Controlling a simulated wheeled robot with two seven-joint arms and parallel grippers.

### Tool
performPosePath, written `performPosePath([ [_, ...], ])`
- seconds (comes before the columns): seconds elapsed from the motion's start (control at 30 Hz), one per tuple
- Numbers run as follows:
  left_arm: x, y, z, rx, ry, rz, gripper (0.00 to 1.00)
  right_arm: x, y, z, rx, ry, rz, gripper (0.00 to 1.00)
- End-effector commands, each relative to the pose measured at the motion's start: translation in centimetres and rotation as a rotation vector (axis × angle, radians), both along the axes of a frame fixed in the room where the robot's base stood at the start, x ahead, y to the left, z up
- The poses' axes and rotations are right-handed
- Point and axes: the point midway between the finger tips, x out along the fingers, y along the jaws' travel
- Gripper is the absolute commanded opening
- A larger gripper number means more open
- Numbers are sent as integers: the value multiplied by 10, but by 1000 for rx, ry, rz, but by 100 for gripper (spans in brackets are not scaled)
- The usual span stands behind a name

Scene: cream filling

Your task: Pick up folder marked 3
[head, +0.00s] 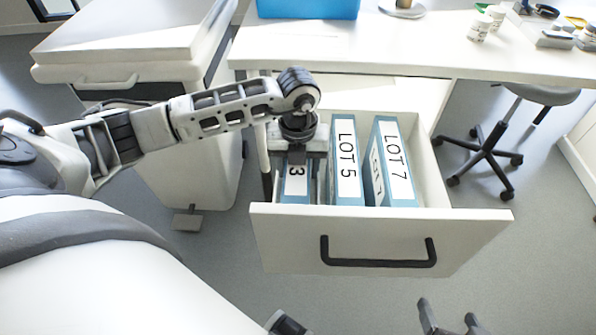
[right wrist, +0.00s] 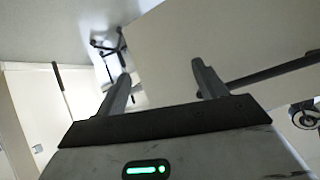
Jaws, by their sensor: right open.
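The folder marked 3 (head: 297,184) is blue with a white label and stands at the left inside the open drawer (head: 470,214). My left gripper (head: 300,150) is right over its top; its fingers are hidden, so I cannot tell whether they hold the folder. The LOT 5 folder (head: 346,165) and the LOT 7 folder (head: 397,165) stand upright to its right. My right gripper (head: 448,318) is low in front of the drawer, apart from it. In the right wrist view the right gripper (right wrist: 161,75) is open and empty.
The drawer front has a black handle (head: 378,262). A white desk (head: 400,50) with a blue bin (head: 308,8) is behind. A white cabinet (head: 115,45) stands at the left and a wheeled stool (head: 485,150) at the right. Floor right of the drawer front is clear.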

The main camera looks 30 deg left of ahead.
Motion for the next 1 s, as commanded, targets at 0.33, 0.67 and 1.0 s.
performPosePath([
  [0.33,1,0,2,-1,-3,0,0,0,0,3,3,-6,0,71],
  [0.67,1,0,16,0,-4,0,0,0,0,8,2,-15,-2,71],
  [1.0,2,0,78,-1,-8,1,0,0,-6,31,-1,-52,-20,71],
])
